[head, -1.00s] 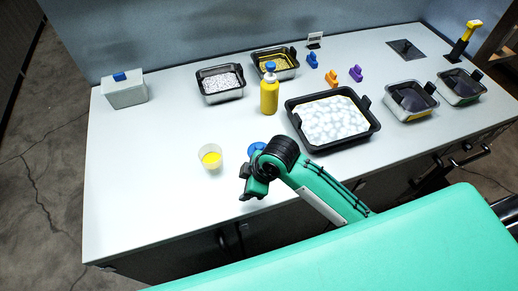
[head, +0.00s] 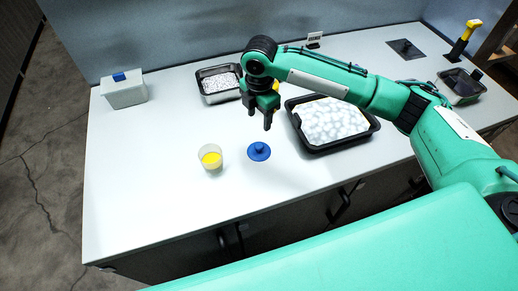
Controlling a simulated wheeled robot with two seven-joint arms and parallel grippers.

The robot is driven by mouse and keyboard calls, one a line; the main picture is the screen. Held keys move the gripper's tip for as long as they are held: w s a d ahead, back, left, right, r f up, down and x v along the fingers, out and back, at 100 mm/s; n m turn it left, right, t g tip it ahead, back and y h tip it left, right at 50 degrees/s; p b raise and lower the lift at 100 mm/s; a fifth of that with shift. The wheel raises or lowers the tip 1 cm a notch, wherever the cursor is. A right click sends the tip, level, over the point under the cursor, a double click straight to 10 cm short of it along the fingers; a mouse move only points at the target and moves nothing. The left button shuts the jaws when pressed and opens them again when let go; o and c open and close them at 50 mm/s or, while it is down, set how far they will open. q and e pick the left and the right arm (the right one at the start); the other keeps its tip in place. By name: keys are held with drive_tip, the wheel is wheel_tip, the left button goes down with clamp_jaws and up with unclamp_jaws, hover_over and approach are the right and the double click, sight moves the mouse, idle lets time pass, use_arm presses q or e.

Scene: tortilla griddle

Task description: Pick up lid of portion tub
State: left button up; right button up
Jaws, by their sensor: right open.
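The blue round lid (head: 259,152) with a small knob on top lies flat on the white counter. The portion tub (head: 210,158), a small clear cup with yellow content, stands uncovered just left of the lid. My right gripper (head: 260,126) points down above and a little behind the lid, open and empty, its fingertips apart from the knob. My left gripper is not in view.
A black tray (head: 376,122) of white filling sits right of the lid. A smaller black tub (head: 201,82) stands behind, and a grey box with a blue knob (head: 124,92) at the far left. My right arm hides the bottle and several items. The counter's front left (head: 140,210) is clear.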

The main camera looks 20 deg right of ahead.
drive_tip(key=p, duration=0.2)
hover_over(260, 145)
wheel_tip(260, 145, down, 8)
drive_tip(key=shift+f, duration=0.15)
drive_tip(key=shift+f+p, duration=0.25)
drive_tip(key=shift+p, duration=0.1)
wheel_tip(260, 145, down, 4)
drive_tip(key=shift+f+p, duration=0.15)
drive_tip(key=shift+p, duration=0.85)
drive_tip(key=shift+f, duration=0.25)
drive_tip(key=c, duration=1)
